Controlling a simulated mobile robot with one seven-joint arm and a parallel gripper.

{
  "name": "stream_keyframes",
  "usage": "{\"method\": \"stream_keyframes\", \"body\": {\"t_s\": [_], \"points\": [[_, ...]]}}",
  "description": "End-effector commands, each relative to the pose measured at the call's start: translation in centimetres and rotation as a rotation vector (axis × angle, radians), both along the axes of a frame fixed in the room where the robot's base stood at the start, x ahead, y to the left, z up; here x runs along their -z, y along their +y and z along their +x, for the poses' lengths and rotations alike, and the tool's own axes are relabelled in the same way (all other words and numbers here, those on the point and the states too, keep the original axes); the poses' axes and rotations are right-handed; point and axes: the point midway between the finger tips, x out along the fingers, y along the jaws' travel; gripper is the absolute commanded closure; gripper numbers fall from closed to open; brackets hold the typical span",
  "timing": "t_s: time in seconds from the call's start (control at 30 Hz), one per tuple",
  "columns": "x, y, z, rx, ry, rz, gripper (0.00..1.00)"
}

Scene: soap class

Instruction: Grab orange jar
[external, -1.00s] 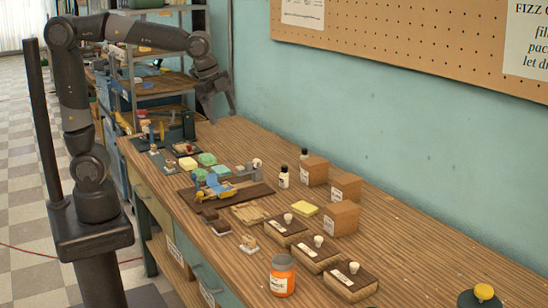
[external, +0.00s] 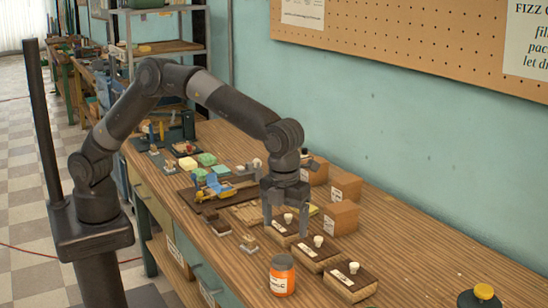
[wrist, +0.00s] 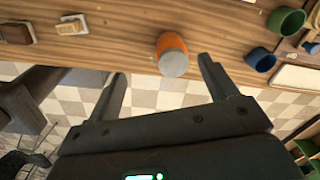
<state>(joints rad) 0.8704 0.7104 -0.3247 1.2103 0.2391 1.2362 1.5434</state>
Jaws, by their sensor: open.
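The orange jar (external: 282,275) stands upright near the front edge of the wooden bench. It has a grey lid and a white label. In the wrist view the orange jar (wrist: 172,54) shows between and beyond the two fingers, close to the bench edge. My gripper (external: 286,222) points down over the bench, behind and above the jar, near the dark-topped wooden boxes. It is open, with nothing between its fingers. In the wrist view the fingers of my gripper (wrist: 162,82) are spread wide and apart from the jar.
Dark-topped wooden boxes with white knobs (external: 318,256) stand right of the jar. Cardboard boxes (external: 341,218) stand behind. A yellow-topped dark object (external: 484,293) is at the lower right. Green and blue cups (wrist: 286,20) show in the wrist view.

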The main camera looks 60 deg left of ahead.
Motion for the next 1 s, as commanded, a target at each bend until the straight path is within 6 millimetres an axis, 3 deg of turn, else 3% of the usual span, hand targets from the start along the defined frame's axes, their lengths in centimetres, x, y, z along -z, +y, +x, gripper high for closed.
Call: {"method": "stream_keyframes", "body": {"t_s": [0.1, 0.2, 0.5, 0.77, 1.0], "points": [[1.7, -2.1, -1.4, 0.083, 0.017, 0.008, 0.21], [2.4, -2.8, -2.0, 0.116, 0.022, 0.012, 0.21], [6.8, -2.8, -2.1, 0.122, 0.024, 0.015, 0.21], [8.5, -2.8, -2.1, 0.121, 0.023, 0.013, 0.21], [11.9, -2.7, -2.4, 0.122, 0.024, 0.016, 0.21]]}}
